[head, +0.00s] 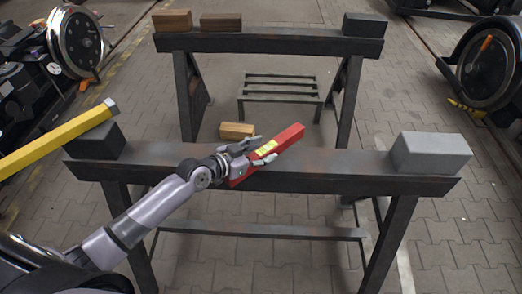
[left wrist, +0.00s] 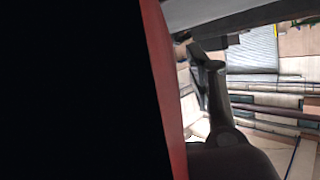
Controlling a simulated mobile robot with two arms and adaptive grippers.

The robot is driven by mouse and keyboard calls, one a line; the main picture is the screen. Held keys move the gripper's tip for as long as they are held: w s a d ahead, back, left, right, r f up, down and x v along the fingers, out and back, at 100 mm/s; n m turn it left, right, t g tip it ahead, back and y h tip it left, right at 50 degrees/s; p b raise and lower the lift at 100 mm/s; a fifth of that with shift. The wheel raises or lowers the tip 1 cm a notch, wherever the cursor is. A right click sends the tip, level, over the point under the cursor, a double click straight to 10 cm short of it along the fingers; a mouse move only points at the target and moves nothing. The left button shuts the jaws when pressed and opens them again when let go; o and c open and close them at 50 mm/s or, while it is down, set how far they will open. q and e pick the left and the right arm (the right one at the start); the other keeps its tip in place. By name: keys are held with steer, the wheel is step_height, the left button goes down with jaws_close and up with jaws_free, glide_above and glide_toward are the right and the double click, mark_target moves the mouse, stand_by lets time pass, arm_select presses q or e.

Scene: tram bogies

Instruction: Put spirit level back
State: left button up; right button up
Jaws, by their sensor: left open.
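The spirit level (head: 289,138) is a red bar with yellow-green windows, in the middle of the head view. It lies diagonally over the near trestle's beam (head: 335,165); I cannot tell whether it touches the beam. My left gripper (head: 267,150) is at the level, its open fingers on either side of it. In the left wrist view the level's red edge (left wrist: 165,90) runs close to the camera beside a dark finger, and the left of that view is black. My right gripper is not in view.
A dark block (head: 97,140) and a grey block (head: 430,152) sit on the near beam's ends. A yellow bar (head: 55,140) reaches in from the left. A far trestle (head: 270,42) carries several blocks. A wooden block (head: 237,130) shows behind the near beam. Wheels stand at both sides.

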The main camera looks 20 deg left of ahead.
arm_select(q)
steer(key=shift+r, duration=0.2)
steer(key=v, duration=1)
steer(key=shift+s+a, duration=0.1)
steer(key=shift+s, duration=0.05)
steer(key=shift+v, duration=0.85)
